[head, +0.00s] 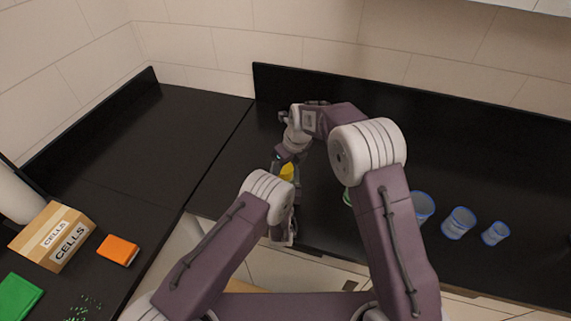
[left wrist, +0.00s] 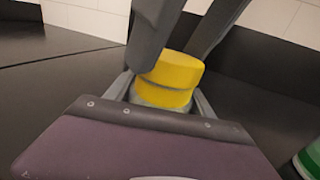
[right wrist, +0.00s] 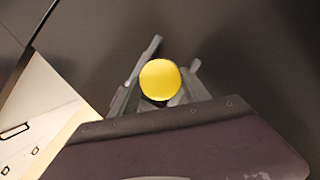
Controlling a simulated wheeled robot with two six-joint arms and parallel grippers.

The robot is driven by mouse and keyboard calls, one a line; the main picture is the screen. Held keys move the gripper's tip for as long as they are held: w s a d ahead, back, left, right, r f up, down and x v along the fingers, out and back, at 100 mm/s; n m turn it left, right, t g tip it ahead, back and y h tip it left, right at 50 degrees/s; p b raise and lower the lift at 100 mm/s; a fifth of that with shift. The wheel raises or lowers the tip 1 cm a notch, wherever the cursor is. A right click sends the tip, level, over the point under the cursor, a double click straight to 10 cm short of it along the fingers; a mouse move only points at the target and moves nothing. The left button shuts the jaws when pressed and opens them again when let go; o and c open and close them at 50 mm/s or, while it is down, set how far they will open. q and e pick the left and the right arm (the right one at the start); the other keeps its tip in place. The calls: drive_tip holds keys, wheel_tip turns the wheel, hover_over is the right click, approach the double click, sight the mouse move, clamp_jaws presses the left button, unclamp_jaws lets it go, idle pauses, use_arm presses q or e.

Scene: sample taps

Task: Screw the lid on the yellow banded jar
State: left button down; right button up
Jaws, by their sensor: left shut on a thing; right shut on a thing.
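The yellow lid (left wrist: 176,68) sits on top of the yellow banded jar (left wrist: 160,96) in the left wrist view, with a thin grey line between lid and band. The jar is upright. My left gripper (left wrist: 167,92) is shut around the jar's sides from below. My right gripper (head: 283,166) comes from above and is shut on the lid, its dark fingers on either side. In the right wrist view the round lid top (right wrist: 160,80) shows between the fingers and hides the jar. In the head view only a small yellow patch (head: 287,172) shows; my left gripper is mostly hidden.
A green-banded thing (left wrist: 310,160) stands closer, partly hidden by my right arm in the head view. A cardboard CELLS box (head: 52,237), an orange item (head: 118,250) and a green item (head: 18,297) lie at left.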

drive_tip(key=shift+m, duration=0.5)
drive_tip(key=o, duration=1.3)
drive_tip(key=shift+r, duration=0.1)
